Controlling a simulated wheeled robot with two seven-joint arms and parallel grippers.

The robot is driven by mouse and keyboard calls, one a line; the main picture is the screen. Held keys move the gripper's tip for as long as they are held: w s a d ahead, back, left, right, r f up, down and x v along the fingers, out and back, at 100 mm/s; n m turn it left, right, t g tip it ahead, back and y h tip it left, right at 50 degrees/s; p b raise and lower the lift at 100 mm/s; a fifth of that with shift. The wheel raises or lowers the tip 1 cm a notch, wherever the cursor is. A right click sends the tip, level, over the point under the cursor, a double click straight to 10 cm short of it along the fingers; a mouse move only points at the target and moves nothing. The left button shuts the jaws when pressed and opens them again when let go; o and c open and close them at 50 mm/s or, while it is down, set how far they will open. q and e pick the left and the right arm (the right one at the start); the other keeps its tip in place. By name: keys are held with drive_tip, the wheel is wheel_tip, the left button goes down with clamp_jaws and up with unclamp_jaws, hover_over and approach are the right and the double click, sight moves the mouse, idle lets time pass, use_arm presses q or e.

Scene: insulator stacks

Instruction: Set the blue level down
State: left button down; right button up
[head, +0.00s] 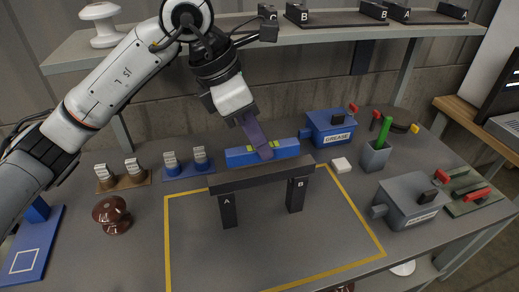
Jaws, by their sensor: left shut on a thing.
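The blue level (287,148) has yellow-green marks near its middle. My left gripper (262,151) comes down from above and is shut on the level near its middle. The level lies roughly parallel to a dark beam (250,178), just over or behind its far edge; I cannot tell whether it touches the beam. The beam spans two black posts, A (228,212) and B (296,197). The fingers hide part of the level's middle. My right gripper is not in view.
A yellow outline (167,240) surrounds the posts. A brown insulator (112,214) and labelled pieces stand left. A shelf (340,34) crosses behind.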

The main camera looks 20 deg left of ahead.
use_arm(q)
wheel_tip(320, 180, down, 3)
drive_tip(key=shift+r, duration=0.1)
drive_tip(key=c, duration=1.6)
unclamp_jaws()
drive_tip(key=v, duration=1.2)
